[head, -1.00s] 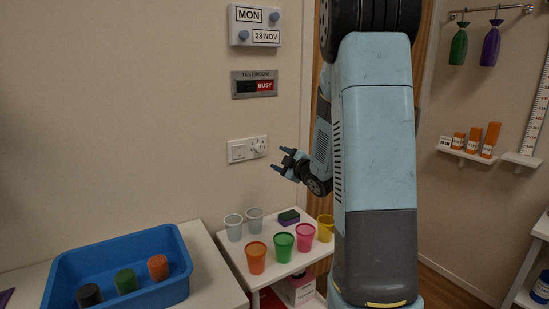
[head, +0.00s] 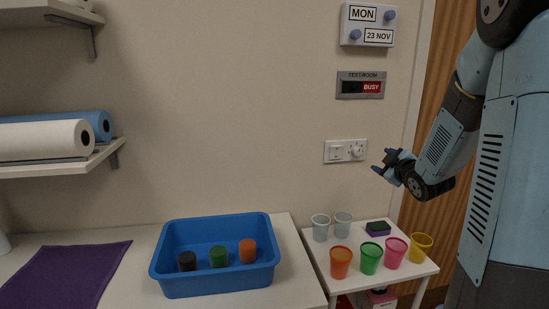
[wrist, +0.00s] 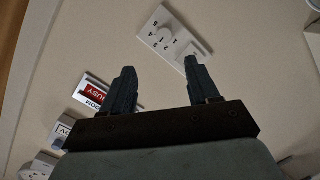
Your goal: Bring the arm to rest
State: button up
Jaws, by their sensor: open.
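My gripper (head: 381,164) is held in the air at the right of the head view, pointing left. My arm is bent and fills the right side of the head view.
The small table (head: 312,258) holds several coloured cups, two clear cups and a sponge (head: 378,229). A blue tray (head: 215,284) with three cylinders stands on the counter, with a purple cloth (head: 65,275) to its left. Paper rolls (head: 45,139) lie on a shelf at left.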

jog(key=s+a+r+m+g, duration=0.1)
jog(key=s+a+m+g, duration=0.2)
jog(key=s, duration=0.8)
jog(key=s+a+r+m+g, duration=0.2)
jog(key=s+a+m+g, duration=0.2)
jog(key=s, duration=0.7)
jog(key=s+a+r+m+g+h, duration=0.1)
jog(key=s+a+m+g, duration=0.2)
jog(key=s, duration=0.8)
jog(key=a+m, duration=0.1)
jog(key=a, duration=0.1)
jog(key=shift+s+a+r+g, duration=0.3)
jog(key=shift+s+a, duration=0.1)
